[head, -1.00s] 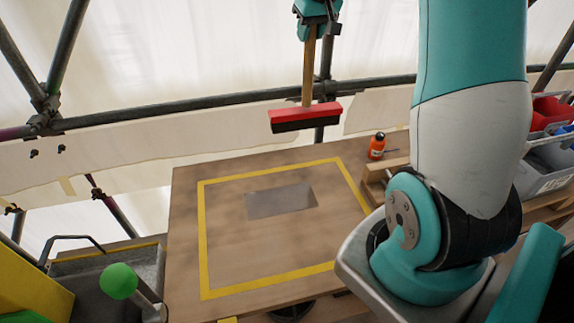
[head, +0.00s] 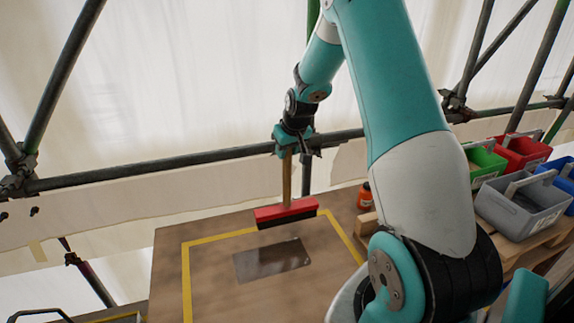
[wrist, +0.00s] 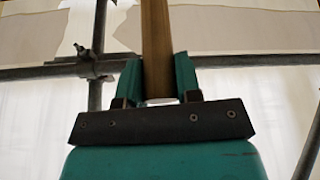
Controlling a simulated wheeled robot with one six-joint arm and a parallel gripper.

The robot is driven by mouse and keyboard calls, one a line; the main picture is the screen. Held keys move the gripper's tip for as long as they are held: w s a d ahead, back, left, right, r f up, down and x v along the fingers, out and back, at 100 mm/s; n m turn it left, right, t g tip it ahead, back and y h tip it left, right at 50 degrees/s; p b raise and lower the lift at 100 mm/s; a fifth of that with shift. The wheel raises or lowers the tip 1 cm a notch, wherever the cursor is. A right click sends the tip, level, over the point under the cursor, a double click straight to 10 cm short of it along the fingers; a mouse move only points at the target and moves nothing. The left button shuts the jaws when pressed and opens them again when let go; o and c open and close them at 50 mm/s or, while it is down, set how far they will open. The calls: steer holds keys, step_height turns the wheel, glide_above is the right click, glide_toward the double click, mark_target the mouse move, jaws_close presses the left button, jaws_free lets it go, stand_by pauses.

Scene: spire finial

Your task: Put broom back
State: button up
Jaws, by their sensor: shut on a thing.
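The broom has a red head (head: 286,212) with dark bristles and a wooden handle (head: 287,178). It hangs upright, head down, over the far side of the wooden board. I cannot tell whether the bristles touch the board. My gripper (head: 294,148) is shut on the upper part of the handle. In the wrist view the handle (wrist: 156,45) runs up from between the two teal fingers of my gripper (wrist: 158,80); the broom head is out of that view.
The wooden board (head: 205,225) has a yellow taped outline (head: 187,285) and a grey plate (head: 272,260). An orange bottle (head: 364,196) stands at its right. Grey (head: 520,212), red (head: 522,153) and green (head: 484,163) bins sit farther right. A scaffold rail (head: 150,168) crosses behind.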

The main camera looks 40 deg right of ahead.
mark_target(287, 168)
steer(key=shift+f+p, duration=0.7)
steer(key=shift+f, duration=2.4)
steer(key=o, duration=0.9)
steer(key=shift+f, duration=0.15)
